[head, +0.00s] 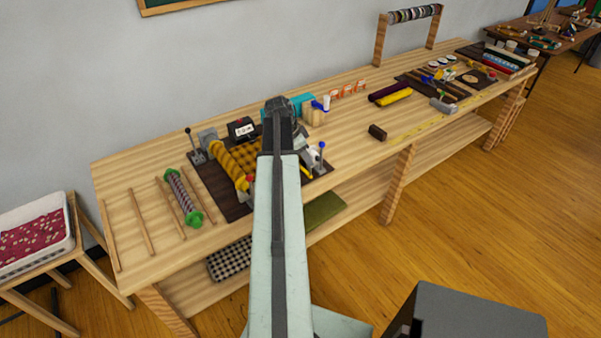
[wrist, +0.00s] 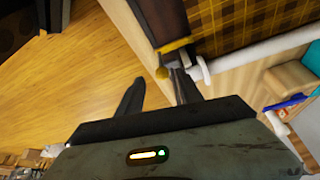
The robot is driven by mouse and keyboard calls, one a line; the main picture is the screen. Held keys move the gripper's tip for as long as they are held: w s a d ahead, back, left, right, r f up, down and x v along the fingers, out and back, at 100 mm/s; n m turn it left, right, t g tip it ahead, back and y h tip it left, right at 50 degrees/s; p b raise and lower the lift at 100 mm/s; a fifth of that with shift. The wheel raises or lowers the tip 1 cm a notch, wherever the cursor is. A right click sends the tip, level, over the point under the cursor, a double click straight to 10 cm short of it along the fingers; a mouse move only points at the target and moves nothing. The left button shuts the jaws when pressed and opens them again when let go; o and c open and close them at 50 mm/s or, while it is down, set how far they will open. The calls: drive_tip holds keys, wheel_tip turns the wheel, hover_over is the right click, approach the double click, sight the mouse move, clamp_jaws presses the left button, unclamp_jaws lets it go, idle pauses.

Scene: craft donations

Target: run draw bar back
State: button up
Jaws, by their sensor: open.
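A loom-like machine stands on a dark board (head: 228,203) on the workbench, with a fat yellow roll (head: 232,165) at its left and brown-yellow checked cloth (wrist: 245,25) across it. In the wrist view a white bar (wrist: 262,51), which looks like the draw bar, runs along the cloth's edge and ends in a rounded white cap. A small brass-coloured knob (wrist: 163,73) shows beside that end. My gripper (wrist: 155,80) is open, its dark fingertips close to the knob and bar end. I cannot tell whether they touch. My arm hides the machine's middle in the head view.
A black-knobbed lever (head: 188,132) and a blue-knobbed lever (head: 321,146) stand at the machine's sides. A green-ended spool (head: 182,198) lies left. A teal block (head: 300,103) stands behind.

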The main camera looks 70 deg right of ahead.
sight(310, 175)
drive_tip(key=b+x, duration=0.6)
drive_tip(key=shift+w+f, duration=0.25)
drive_tip(key=shift+f, duration=0.3)
drive_tip(key=shift+s+d+f+b, duration=0.2)
drive_tip(key=shift+f+b, duration=0.2)
drive_tip(key=shift+b, duration=0.25)
drive_tip(key=shift+r, duration=0.1)
clamp_jaws()
